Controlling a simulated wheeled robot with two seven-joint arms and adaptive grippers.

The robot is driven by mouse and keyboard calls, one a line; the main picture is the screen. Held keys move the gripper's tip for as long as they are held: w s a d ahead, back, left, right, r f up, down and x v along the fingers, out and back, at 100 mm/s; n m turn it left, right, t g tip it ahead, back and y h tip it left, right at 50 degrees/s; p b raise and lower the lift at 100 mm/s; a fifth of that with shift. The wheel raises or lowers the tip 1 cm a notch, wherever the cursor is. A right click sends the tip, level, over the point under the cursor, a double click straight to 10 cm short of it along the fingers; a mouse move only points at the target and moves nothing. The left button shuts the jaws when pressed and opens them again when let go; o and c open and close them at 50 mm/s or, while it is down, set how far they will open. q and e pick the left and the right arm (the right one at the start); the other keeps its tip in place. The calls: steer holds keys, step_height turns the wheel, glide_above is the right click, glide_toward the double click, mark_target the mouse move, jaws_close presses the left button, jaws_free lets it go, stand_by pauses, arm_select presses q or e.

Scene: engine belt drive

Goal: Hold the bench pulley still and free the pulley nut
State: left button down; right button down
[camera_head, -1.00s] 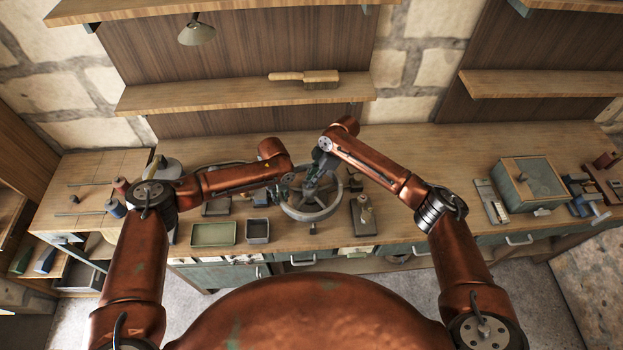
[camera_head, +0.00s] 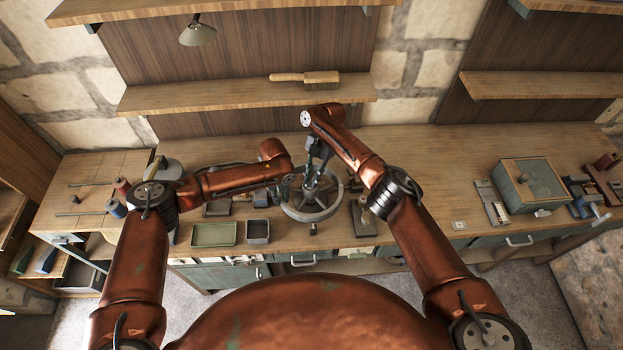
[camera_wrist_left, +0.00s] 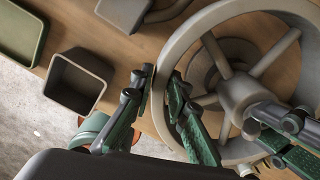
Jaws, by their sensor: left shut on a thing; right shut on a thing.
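The bench pulley (camera_head: 331,209) is a grey spoked wheel lying flat near the front middle of the bench. It also fills the right of the left wrist view (camera_wrist_left: 179,48). My left gripper (camera_head: 284,189) is shut on the pulley's rim at its left side; the wrist view shows its green fingers (camera_wrist_left: 162,85) on either side of the rim. My right gripper (camera_head: 311,180) points down at the hub in the middle of the pulley and is shut at its centre, where the pulley nut sits. The nut itself is mostly hidden by the fingers.
A green tray (camera_head: 213,244) and a small dark bin (camera_head: 258,241) stand left of the pulley. A dark block (camera_head: 363,218) is close on its right. A grey-green box (camera_head: 530,184) and tools lie further right. The bench between is mostly clear.

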steer(key=shift+w+r+n, duration=0.1)
steer(key=shift+w+n, duration=0.1)
steer(key=shift+n, duration=0.3)
steer(key=c, duration=1.8)
jaws_free()
steer(key=shift+c, duration=0.2)
steer(key=v, duration=0.7)
steer(key=shift+w+a+r, duration=0.15)
